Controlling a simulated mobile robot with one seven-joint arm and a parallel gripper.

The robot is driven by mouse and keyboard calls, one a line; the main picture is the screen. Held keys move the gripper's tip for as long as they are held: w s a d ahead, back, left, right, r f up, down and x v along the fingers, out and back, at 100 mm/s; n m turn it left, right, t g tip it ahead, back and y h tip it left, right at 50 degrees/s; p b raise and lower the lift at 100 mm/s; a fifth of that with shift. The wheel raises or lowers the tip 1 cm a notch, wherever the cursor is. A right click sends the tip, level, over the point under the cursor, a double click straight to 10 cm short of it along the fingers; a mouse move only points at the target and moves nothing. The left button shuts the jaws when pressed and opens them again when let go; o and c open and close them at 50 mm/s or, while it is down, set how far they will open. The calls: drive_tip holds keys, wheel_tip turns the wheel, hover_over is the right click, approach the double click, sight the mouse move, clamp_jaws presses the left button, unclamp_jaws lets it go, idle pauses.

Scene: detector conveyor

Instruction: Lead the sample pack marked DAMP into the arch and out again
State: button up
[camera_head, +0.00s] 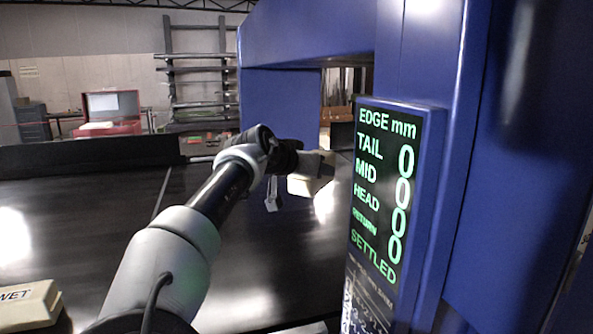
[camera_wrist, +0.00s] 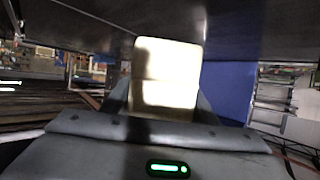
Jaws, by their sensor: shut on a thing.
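My gripper (camera_head: 312,168) is shut on a cream sample pack (camera_head: 303,186) and holds it over the dark belt (camera_head: 250,270), by the opening of the blue arch (camera_head: 310,38). In the wrist view the pack (camera_wrist: 165,72) sits between the two fingers, its face partly shaded. I can read no marking on it, and cannot tell whether it touches the belt. The display (camera_head: 380,200) on the arch's near post reads EDGE mm, with zeros beside TAIL, MID, HEAD and RETURN, and SETTLED below.
A second cream pack marked WET (camera_head: 28,303) lies at the lower left, partly cut off. A low dark wall (camera_head: 90,157) runs along the belt's far side. A red box (camera_head: 110,112) and a rack (camera_head: 197,75) stand beyond. The belt between is clear.

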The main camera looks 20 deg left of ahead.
drive_tip(key=w+d, duration=0.8)
drive_tip(key=d, duration=0.3)
drive_tip(key=s+a, duration=1.1)
drive_tip(key=a, duration=0.5)
drive_tip(key=s+a, duration=1.2)
drive_tip(key=a, duration=0.5)
drive_tip(key=shift+r, duration=0.1)
